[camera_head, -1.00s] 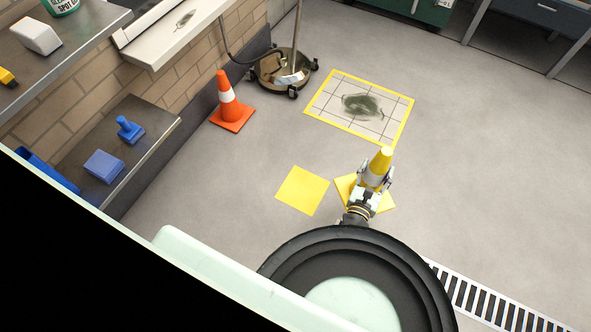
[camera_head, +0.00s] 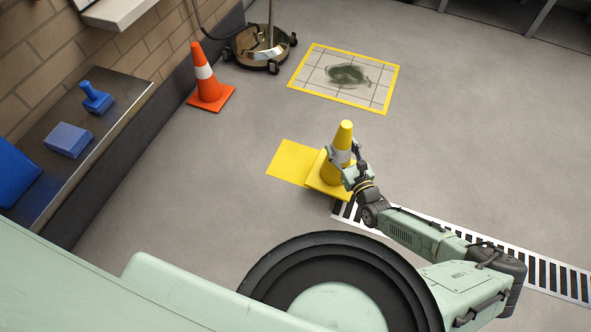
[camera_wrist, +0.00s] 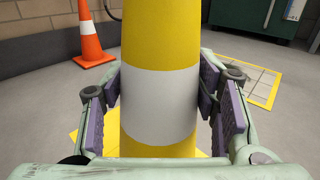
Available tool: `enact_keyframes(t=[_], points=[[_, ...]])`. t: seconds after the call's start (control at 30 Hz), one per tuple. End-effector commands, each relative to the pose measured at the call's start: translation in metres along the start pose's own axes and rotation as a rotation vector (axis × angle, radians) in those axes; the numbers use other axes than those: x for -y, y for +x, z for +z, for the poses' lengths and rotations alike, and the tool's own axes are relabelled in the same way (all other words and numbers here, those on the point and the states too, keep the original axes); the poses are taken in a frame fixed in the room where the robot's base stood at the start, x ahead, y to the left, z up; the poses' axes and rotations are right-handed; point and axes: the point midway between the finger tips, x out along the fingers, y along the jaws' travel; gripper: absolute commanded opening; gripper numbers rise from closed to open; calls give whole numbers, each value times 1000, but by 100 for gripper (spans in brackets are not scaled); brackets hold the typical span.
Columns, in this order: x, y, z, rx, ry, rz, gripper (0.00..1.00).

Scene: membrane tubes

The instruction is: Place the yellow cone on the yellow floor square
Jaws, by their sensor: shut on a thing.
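The yellow cone (camera_head: 344,137) has a white band and a square yellow base, and it looks upright. My gripper (camera_head: 343,165) is shut on it around the white band. In the wrist view the cone (camera_wrist: 160,40) fills the middle, with my gripper's pads (camera_wrist: 160,107) on both sides of the band. The yellow floor square (camera_head: 287,162) lies flat to the left of the cone. The cone's base overlaps the square's right part in the head view. I cannot tell whether the base touches the floor.
An orange cone (camera_head: 208,88) stands by the wall, near a wheeled bucket (camera_head: 262,50). A yellow-bordered tiled patch (camera_head: 309,66) with a dark stain lies beyond. A floor drain grate (camera_head: 537,272) runs to the right. A low shelf (camera_head: 122,92) with blue items is at left.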

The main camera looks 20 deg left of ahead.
Motion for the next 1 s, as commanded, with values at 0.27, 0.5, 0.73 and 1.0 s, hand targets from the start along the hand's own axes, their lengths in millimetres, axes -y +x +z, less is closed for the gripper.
enact_keyframes(t=[0.27,0.5,0.73,1.0], points=[[-12,22,-3,8,4,48,0],[-42,58,-7,7,7,46,0],[-77,101,-15,4,5,48,0],[-95,127,-17,5,0,46,0]])
